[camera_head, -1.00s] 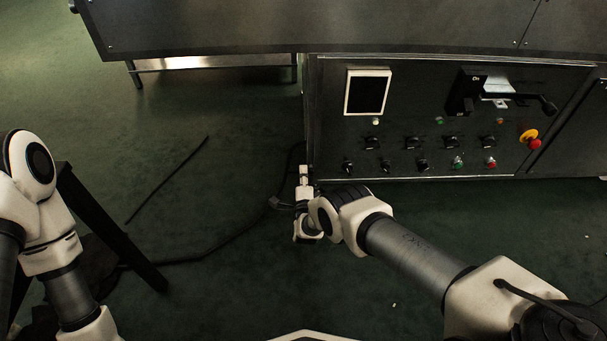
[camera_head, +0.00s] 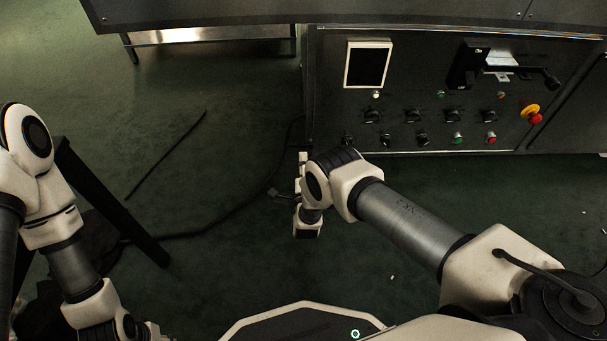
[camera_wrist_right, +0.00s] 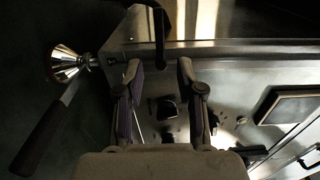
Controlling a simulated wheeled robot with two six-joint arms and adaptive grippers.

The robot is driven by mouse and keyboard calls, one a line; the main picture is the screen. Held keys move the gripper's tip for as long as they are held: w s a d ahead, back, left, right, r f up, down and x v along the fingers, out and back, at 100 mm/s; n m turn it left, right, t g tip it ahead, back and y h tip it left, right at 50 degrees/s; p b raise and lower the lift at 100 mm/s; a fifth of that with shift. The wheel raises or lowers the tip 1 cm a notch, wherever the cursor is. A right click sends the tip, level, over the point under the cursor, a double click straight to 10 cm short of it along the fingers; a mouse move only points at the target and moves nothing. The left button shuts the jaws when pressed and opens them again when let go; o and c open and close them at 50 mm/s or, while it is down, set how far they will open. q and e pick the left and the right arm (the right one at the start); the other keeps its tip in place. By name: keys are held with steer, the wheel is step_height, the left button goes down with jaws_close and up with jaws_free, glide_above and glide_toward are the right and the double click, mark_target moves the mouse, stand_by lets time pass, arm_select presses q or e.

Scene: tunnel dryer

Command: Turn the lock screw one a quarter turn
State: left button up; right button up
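I cannot tell which part is lock screw one. The dark control panel (camera_head: 337,120) carries several black rotary knobs (camera_head: 413,116). My right gripper (camera_head: 303,158) is beside the panel's lower left corner, mostly hidden by my own wrist. In the right wrist view, its two fingers (camera_wrist_right: 158,68) are apart with nothing held between them. A dark knob (camera_wrist_right: 166,108) on the panel shows in the gap between the fingers, beyond them; contact is not visible. A small round fitting (camera_wrist_right: 112,60) sits on the panel's edge left of the fingers. My left gripper (camera_head: 148,331) is cut off at the bottom edge.
A lever switch (camera_head: 500,70) and a red emergency stop (camera_head: 534,117) project from the panel. A shiny cone-shaped fitting (camera_wrist_right: 66,66) and a black handle (camera_wrist_right: 42,138) are left of the gripper.

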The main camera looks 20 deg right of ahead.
steer(key=v, duration=0.5)
steer(key=shift+s+a, duration=0.1)
steer(key=shift+s, duration=0.2)
